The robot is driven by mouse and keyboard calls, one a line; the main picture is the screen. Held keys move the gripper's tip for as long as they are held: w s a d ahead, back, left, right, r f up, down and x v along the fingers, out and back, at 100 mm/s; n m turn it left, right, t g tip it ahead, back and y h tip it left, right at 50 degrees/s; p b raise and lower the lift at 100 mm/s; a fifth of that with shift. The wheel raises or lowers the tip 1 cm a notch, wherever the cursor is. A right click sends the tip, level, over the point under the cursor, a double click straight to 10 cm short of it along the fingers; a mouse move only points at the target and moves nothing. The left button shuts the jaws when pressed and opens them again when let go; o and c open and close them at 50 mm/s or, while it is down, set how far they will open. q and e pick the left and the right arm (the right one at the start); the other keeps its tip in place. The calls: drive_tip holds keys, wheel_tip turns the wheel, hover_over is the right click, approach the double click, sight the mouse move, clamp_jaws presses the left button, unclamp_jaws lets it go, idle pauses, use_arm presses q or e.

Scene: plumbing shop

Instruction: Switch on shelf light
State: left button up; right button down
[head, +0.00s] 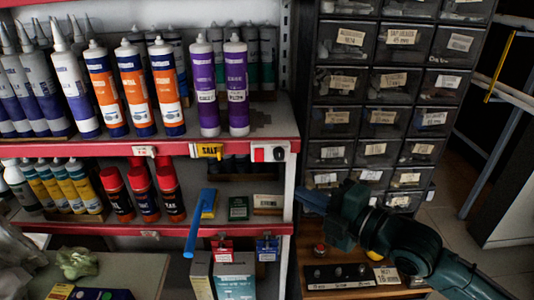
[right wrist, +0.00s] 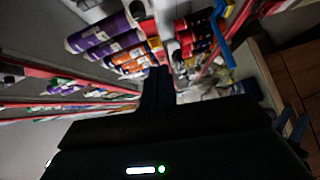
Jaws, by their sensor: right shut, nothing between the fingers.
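A small white switch box (head: 270,152) with a red part and a dark round part sits on the front edge of the red shelf, at its right end. My right gripper (head: 312,199) comes in from the right, below and to the right of the box, in front of the drawer cabinet. Its fingers point left toward the shelf and do not touch the box. The right gripper (right wrist: 157,86) also shows in the right wrist view, with its fingers together and empty. I cannot make out the switch's position. My left gripper is not in view.
Orange and purple cartridges (head: 236,85) stand on the shelf above the box. Red-capped cans (head: 140,190) stand below. A blue handle (head: 195,225) sticks out of the lower shelf. A drawer cabinet (head: 385,90) stands right.

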drive_tip(key=p, duration=0.2)
approach(255, 161)
drive_tip(key=a, duration=0.4)
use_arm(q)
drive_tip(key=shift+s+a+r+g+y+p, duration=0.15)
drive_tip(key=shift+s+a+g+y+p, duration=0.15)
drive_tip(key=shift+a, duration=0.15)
use_arm(e)
drive_tip(key=shift+w+a+f, duration=0.1)
drive_tip(key=shift+w+f, duration=0.1)
drive_tip(key=shift+w, duration=1.85)
drive_tip(key=shift+f, duration=0.1)
